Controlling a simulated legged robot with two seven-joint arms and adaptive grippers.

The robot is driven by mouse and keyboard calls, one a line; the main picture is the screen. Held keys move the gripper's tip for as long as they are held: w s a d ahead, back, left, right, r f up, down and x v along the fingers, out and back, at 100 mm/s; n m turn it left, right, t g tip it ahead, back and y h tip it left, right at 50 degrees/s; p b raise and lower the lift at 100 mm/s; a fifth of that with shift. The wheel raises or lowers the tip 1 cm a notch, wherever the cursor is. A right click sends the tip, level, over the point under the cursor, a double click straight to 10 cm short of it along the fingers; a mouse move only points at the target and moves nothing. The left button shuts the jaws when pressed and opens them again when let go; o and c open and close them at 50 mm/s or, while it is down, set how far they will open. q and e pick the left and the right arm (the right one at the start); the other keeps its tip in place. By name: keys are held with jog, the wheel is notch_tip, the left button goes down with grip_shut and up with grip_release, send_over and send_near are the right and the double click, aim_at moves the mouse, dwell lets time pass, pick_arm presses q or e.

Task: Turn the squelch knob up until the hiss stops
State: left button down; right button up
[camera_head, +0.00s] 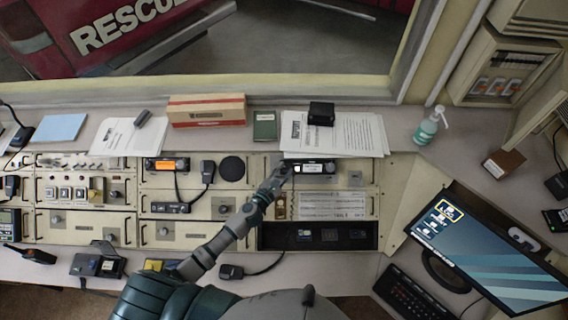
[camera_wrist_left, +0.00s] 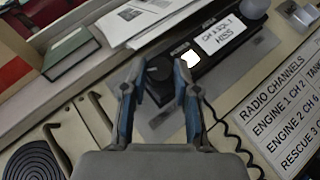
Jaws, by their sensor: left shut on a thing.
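The radio (camera_head: 318,168) is a black unit set in the console, right of my left gripper (camera_head: 283,171) in the head view. A small bright white patch (camera_wrist_left: 190,60) shows just right of the fingers. My right gripper is not in view.
Papers (camera_head: 345,135) and a green book (camera_head: 265,126) lie behind the radio. A coiled cord (camera_wrist_left: 228,140) hangs close to the right finger. A channel label sheet (camera_wrist_left: 285,110) is below the radio. A monitor (camera_head: 490,250) stands at right.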

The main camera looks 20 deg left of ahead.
pick_arm(q)
jog(key=shift+a+m+g+h+p, duration=0.2)
jog(key=shift+m+g+h+p, duration=0.6)
jog(key=shift+m+h+p, duration=0.6)
jog(key=shift+f, duration=0.1)
jog(key=c, duration=1.2)
grip_release()
jog(key=shift+o, duration=0.2)
jog(key=shift+w, duration=0.1)
